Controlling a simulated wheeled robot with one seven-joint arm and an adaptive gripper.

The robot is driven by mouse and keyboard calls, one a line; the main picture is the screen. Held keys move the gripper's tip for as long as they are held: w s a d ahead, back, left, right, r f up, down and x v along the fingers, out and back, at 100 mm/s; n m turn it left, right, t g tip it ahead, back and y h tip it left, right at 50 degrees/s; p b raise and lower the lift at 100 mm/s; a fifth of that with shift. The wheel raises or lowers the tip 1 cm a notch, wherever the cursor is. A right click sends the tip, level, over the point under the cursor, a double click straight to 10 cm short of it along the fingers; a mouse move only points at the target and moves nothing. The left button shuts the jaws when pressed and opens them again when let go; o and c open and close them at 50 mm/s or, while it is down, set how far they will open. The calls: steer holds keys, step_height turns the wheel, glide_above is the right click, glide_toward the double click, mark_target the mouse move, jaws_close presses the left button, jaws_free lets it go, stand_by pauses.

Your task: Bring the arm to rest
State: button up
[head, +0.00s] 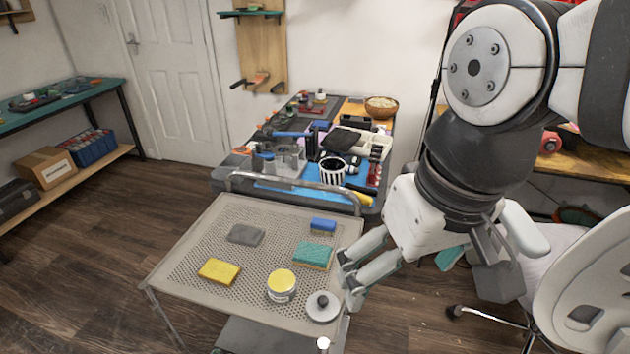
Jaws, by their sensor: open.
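My gripper (347,277) is at the end of my white and black arm, which comes in from the upper right. It hangs at the right edge of the perforated cart top (205,285), close to a round grey lid with a dark knob (322,306). Its fingers point to the lower left and are open, with nothing seen between them. Whether a fingertip touches the lid or the cart, I cannot tell. A jar with a yellow top (281,285) stands left of the lid.
The cart also bears a yellow sponge (219,272), a grey pad (246,235), a teal sponge (314,256) and a blue block (323,225). Behind it is a cluttered workbench (370,210). A white chair (585,285) stands at the right. Floor (70,255) is clear at the left.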

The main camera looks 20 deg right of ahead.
steer(key=shift+s+d+f, duration=0.15)
steer(key=shift+s+f, duration=0.05)
steer(key=shift+s, duration=0.8)
steer(key=shift+r, duration=0.1)
step_height(320, 180, up, 10)
steer(key=t+p, duration=0.2)
steer(key=p, duration=0.6)
